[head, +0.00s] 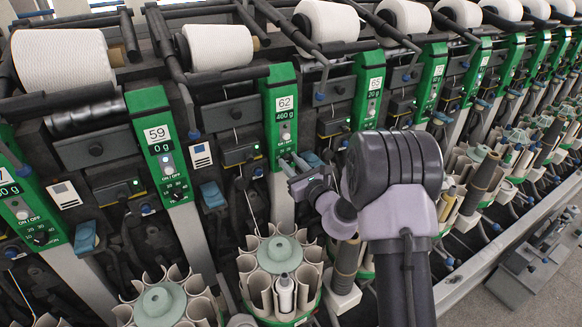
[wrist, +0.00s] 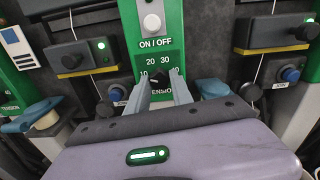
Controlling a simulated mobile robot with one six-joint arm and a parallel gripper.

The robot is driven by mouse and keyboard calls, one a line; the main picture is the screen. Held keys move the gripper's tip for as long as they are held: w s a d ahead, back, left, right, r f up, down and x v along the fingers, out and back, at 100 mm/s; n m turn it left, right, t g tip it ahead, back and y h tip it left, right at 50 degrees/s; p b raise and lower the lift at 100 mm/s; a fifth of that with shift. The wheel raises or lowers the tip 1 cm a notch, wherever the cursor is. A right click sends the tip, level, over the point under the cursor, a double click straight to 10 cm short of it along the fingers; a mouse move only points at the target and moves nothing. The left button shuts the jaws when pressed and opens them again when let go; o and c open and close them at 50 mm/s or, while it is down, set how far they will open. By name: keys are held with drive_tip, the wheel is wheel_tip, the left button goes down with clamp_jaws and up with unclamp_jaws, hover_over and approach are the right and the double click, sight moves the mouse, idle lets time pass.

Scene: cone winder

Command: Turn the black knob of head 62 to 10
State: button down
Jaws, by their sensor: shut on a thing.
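Head 62 is a green panel (head: 280,108) with a "62" label and a display reading 460 g in the head view. The same green panel (wrist: 133,22) fills the upper middle of the wrist view, with a white ON/OFF button (wrist: 152,22) above a dial marked 10, 20, 30 and 40. The black knob (wrist: 158,75) sits below these numbers, partly hidden by my fingers. My gripper (wrist: 162,84) is shut on the knob, one finger on each side. In the head view my gripper (head: 291,160) reaches the panel's lower end. The knob's pointer direction cannot be made out.
Head 59's green panel (head: 160,145) stands to the left and head 65's (head: 368,90) to the right. Blue levers (wrist: 212,88) flank the panel. A round bobbin magazine (head: 280,255) stands below my gripper. White yarn cones (head: 218,47) line the top.

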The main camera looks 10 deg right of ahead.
drive_tip(key=shift+n, duration=0.6)
drive_tip(key=c, duration=1.1)
unclamp_jaws()
drive_tip(key=shift+s, duration=0.1)
drive_tip(key=p+v, duration=0.1)
drive_tip(key=v, duration=1.6)
drive_tip(key=shift+s, duration=0.1)
